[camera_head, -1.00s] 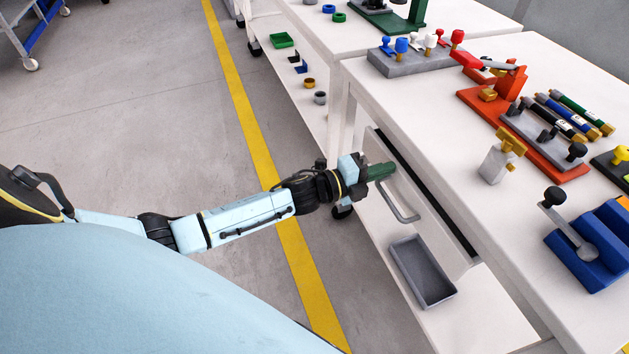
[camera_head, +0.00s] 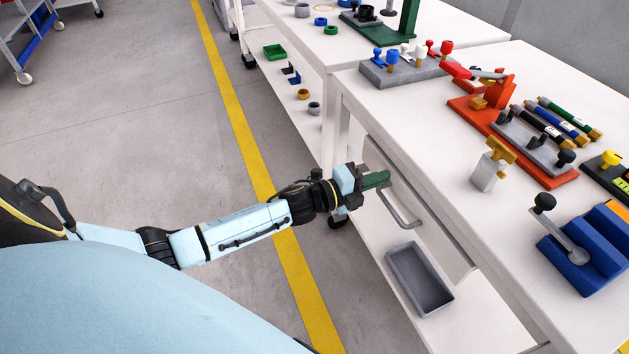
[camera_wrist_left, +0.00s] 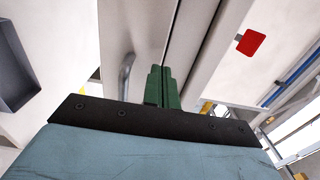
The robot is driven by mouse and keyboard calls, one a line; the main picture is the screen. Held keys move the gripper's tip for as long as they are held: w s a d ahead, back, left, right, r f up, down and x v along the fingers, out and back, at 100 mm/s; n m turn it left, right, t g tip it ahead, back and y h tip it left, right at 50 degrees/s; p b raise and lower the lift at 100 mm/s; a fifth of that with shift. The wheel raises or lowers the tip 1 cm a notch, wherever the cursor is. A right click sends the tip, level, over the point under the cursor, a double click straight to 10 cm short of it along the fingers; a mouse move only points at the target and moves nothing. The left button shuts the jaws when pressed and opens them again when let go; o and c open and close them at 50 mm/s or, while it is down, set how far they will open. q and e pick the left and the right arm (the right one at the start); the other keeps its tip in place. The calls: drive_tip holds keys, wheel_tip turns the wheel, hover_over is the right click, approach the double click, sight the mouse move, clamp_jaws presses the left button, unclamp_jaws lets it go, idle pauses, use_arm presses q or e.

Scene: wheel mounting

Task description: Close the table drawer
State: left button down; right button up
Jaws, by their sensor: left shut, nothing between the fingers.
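The white table drawer (camera_head: 440,232) is under the top of the near white table. Its front looks about level with the table frame in the head view, and no dark opening shows above it; I cannot tell if a thin gap is left. Its grey bar handle (camera_head: 397,212) also shows in the left wrist view (camera_wrist_left: 126,76). My left gripper (camera_head: 383,179) has its green fingers shut and empty. The fingertips (camera_wrist_left: 162,72) are at the drawer front, beside the handle's far end, and seem to touch the front. My right gripper is out of view.
A grey tray (camera_head: 420,280) stands on the lower shelf below the drawer. The tabletop (camera_head: 415,125) holds a red-orange fixture (camera_head: 510,140), a blue block (camera_head: 585,250) and several tools. The floor left of the table is clear.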

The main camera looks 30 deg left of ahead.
use_arm(q)
drive_tip(key=p+v, duration=0.2)
drive_tip(key=v, duration=1)
drive_tip(key=shift+s+p, duration=0.2)
drive_tip(key=shift+p, duration=0.1)
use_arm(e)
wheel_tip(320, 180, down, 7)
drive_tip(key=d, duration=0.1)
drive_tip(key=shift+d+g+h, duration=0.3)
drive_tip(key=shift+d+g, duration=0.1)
use_arm(q)
drive_tip(key=shift+a+f, duration=0.1)
